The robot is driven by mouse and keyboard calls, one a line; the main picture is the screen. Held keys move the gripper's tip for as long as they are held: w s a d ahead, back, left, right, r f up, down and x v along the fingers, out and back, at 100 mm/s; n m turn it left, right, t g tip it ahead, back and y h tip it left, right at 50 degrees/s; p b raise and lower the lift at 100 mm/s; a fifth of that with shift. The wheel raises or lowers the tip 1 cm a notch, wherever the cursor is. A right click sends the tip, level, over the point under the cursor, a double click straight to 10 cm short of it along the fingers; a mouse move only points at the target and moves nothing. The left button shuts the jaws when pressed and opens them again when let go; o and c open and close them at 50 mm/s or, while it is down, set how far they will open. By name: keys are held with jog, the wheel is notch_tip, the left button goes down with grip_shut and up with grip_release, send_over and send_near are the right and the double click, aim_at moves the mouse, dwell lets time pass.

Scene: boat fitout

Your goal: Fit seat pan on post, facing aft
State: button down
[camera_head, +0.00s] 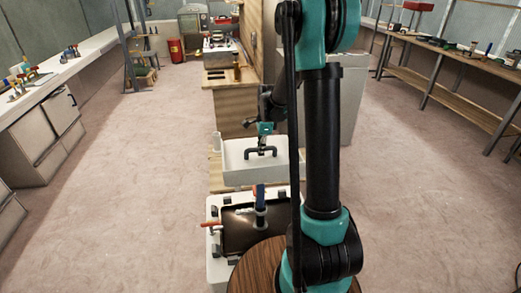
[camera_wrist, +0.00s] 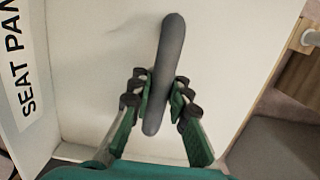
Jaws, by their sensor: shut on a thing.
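The seat pan (camera_head: 238,165) is a white, shallow, box-like piece with a dark bar handle on its top, in the middle of the head view. In the wrist view the seat pan (camera_wrist: 105,60) fills most of the picture, with the label "SEAT PAN" along its left side. My gripper (camera_wrist: 160,98) is shut on the dark handle (camera_wrist: 171,50), one finger on each side. In the head view my gripper (camera_head: 262,146) reaches the handle from above. I cannot tell whether the pan is lifted or resting. I cannot make out the post for certain; the pan and my arm hide part of the area.
A white unit with a dark recessed top (camera_head: 238,238) and orange-handled fittings stands nearer. A round wooden top (camera_head: 255,272) is at the bottom. A wooden cabinet (camera_head: 228,108) stands behind the pan. Benches with tools line the left (camera_head: 75,68) and right (camera_head: 440,50). Carpet on both sides is clear.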

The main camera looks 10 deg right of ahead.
jog(key=shift+f, duration=1.4)
jog(key=shift+f, duration=0.2)
jog(key=c, duration=1.4)
grip_release()
jog(key=shift+o, duration=0.2)
jog(key=r, duration=0.4)
jog(key=d+r, duration=0.1)
jog(key=r, duration=0.7)
jog(key=shift+d, duration=0.25)
